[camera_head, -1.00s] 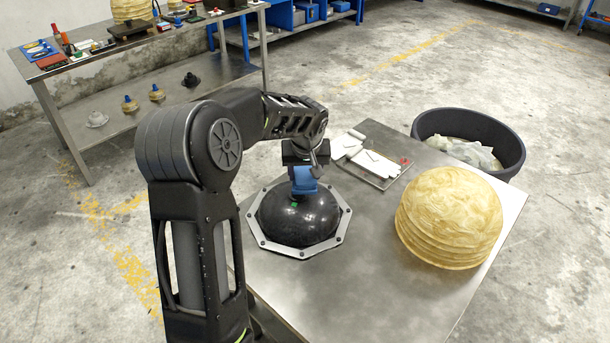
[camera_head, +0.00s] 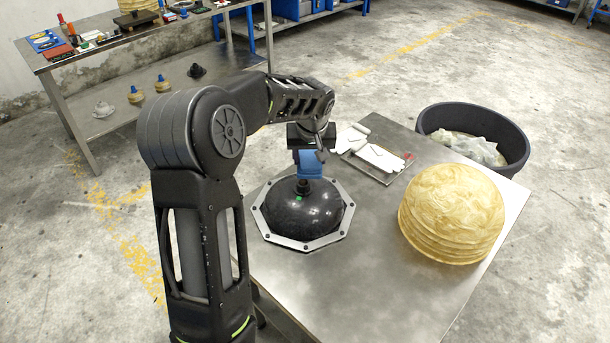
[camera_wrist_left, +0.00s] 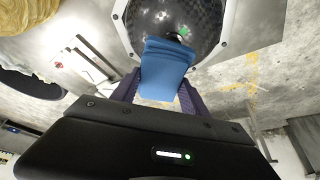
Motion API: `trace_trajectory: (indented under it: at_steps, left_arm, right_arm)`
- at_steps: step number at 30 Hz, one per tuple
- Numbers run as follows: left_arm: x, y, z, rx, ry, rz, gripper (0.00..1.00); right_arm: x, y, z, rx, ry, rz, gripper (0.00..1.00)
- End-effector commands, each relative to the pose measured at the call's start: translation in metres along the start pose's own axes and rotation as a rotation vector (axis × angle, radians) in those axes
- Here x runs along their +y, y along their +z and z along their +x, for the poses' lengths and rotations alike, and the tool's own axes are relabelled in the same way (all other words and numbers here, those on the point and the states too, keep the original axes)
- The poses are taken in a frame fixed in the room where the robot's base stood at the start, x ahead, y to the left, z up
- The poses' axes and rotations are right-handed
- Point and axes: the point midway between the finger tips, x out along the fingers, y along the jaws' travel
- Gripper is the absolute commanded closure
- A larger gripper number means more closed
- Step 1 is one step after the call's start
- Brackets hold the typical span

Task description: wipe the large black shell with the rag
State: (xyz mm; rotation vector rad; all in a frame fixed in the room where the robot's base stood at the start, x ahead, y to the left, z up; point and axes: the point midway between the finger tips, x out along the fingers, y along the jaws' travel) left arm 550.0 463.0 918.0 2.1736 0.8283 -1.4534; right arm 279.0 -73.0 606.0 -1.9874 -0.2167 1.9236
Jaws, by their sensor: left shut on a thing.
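The large black shell (camera_head: 305,215) is a glossy dome with a small knob on top, set in a grey octagonal bolted frame (camera_head: 262,228) on the metal table. It also shows at the top of the left wrist view (camera_wrist_left: 165,22). My left gripper (camera_head: 309,152) is above the shell's far side, shut on the blue rag (camera_head: 311,167). The rag hangs down between the fingers, and in the left wrist view the rag (camera_wrist_left: 165,65) overlaps the shell's edge. The rag seems just clear of the shell behind the knob, but contact cannot be told surely. My right gripper is out of view.
A stack of yellowish domed shells (camera_head: 452,212) stands on the right of the table (camera_head: 370,285). White gloves (camera_head: 378,157) lie on a tray (camera_head: 398,168) at the back. A black bin (camera_head: 515,148) stands beyond the table. The table's front middle is clear.

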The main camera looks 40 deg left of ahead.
Motion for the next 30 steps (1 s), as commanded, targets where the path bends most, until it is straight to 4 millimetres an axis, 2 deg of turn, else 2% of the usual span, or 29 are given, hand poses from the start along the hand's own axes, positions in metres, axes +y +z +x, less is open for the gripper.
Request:
trace_trajectory:
  at_steps: [2, 12, 20, 30]
  left_arm:
    - [0.0, 0.0, 0.0, 0.0, 0.0, 0.0, 0.65]
    - [0.0, 0.0, 0.0, 0.0, 0.0, 0.0, 0.93]
    - [0.0, 0.003, 0.006, 0.0, 0.0, 0.0, 0.93]
    - [0.0, 0.015, 0.036, 0.001, 0.0, 0.0, 0.93]
  right_arm:
    - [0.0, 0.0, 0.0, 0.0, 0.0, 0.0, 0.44]
    - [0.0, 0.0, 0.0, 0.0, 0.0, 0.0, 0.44]
    - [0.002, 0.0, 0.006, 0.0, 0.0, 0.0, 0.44]
    - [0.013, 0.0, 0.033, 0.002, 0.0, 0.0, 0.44]
